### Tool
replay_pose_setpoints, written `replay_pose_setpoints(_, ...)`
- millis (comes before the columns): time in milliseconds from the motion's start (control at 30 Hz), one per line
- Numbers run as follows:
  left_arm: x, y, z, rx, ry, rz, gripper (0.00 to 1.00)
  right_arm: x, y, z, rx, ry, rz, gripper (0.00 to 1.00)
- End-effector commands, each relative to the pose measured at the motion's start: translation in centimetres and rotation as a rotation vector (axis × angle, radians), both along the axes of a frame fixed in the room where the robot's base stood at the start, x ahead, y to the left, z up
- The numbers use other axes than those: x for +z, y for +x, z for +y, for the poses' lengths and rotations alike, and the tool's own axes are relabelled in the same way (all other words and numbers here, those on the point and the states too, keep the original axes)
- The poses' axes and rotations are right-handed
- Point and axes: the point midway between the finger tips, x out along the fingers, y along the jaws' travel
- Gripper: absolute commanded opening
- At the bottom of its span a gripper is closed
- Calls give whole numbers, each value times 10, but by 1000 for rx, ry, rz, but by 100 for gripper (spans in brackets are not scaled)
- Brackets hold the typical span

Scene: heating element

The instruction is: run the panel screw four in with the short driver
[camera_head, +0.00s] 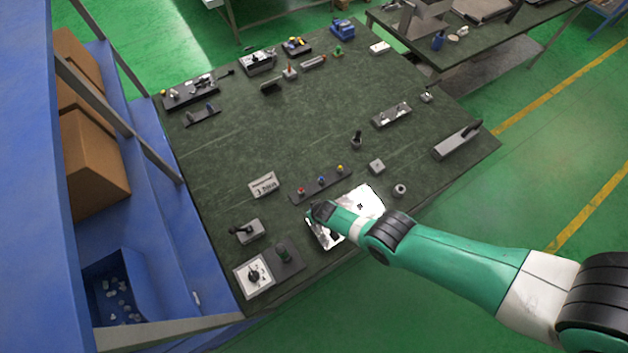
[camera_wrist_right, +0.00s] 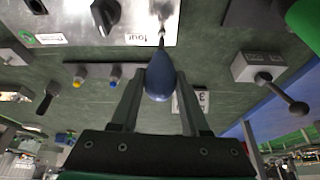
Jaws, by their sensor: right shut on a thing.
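The pale panel (camera_head: 365,203) lies near the front edge of the bench; in the right wrist view the panel (camera_wrist_right: 75,17) fills the top, with a black knob (camera_wrist_right: 104,15) and a label reading "four" (camera_wrist_right: 140,37). My right gripper (camera_head: 318,212) is over its left part. In the wrist view, my right gripper (camera_wrist_right: 157,88) is shut on the blue handle of a driver (camera_wrist_right: 160,77). The driver's thin shaft points at the panel beside the "four" label. I cannot tell whether its tip touches a screw. Screw four itself is not discernible. My left gripper is out of view.
A dark rack (camera_head: 322,186) with red, blue and yellow handles stands just behind the panel. A grey box with a lever (camera_head: 246,231) and a white plate with a black knob (camera_head: 254,275) lie left. A grey ring-shaped part (camera_head: 399,190) sits right.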

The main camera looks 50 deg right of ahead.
Motion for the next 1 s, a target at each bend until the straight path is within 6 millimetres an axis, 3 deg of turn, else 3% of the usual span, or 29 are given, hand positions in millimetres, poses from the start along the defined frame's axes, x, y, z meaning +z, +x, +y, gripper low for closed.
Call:
replay_pose_setpoints(300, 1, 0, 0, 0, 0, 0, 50, 0, 0, 0, 31, 2, 0, 0)
replay_pose_setpoints(700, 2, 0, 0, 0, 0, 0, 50, 0, 0, -1, 342, 1, -1, 0)
replay_pose_setpoints(1000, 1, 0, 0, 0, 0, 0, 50, -1, 0, -1, 363, 0, 1, 0)
